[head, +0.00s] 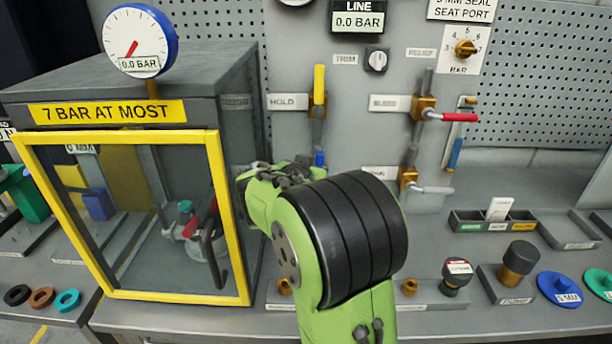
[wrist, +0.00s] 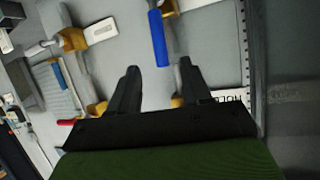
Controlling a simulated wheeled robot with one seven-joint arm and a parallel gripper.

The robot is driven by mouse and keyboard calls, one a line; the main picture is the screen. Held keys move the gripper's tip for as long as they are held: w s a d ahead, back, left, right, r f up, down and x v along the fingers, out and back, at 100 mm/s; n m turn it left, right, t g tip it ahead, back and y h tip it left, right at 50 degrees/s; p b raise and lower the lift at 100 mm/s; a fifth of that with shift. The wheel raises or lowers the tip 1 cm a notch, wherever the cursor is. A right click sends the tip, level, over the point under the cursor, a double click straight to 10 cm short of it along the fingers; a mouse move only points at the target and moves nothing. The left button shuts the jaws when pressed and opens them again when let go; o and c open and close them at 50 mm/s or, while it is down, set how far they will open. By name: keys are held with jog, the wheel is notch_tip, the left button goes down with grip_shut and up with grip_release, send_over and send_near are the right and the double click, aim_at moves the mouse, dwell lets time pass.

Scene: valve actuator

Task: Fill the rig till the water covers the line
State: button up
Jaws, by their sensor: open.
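My gripper (wrist: 158,76) is open and empty in the wrist view. Its two fingers point toward the wall panel. A blue valve handle (wrist: 157,38) lies beyond and between the fingertips, apparently not gripped; its tip shows in the head view (head: 320,159), just above my wrist. A yellow handle (head: 319,84) stands upright beside the HOLD label. A red handle (head: 460,117) points right beside the BLEED label, and a pale handle (head: 432,190) points right below it. A narrow upright piece with a blue lower part (head: 455,154) stands at the right. I cannot make out a line on it.
A grey cabinet with a yellow-framed clear door (head: 130,136) stands at the left, topped by a round gauge (head: 140,41) showing 0.0 BAR. The LINE display (head: 358,21) also reads 0.0 BAR. Small parts and a tray (head: 490,221) occupy the right bench.

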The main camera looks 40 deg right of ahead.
jog(key=v, duration=0.5)
jog(key=shift+s+a+r, duration=0.1)
jog(key=shift+s+a, duration=0.05)
jog(key=s+a+f+n+y, duration=0.2)
jog(key=s+a+n+y, duration=0.1)
jog(key=s+a, duration=0.4)
jog(key=s+a+f+n+g+y, duration=0.1)
jog(key=s+a+f+n+y, duration=0.1)
jog(key=s+a+n+y, duration=0.2)
jog(key=s+a+f+n+g+y, duration=0.1)
jog(key=s+a+f+n+y, duration=0.2)
jog(key=s+a, duration=0.8)
jog(key=shift+s+n+y, duration=0.2)
jog(key=shift+n+y, duration=0.2)
jog(key=shift+n, duration=0.3)
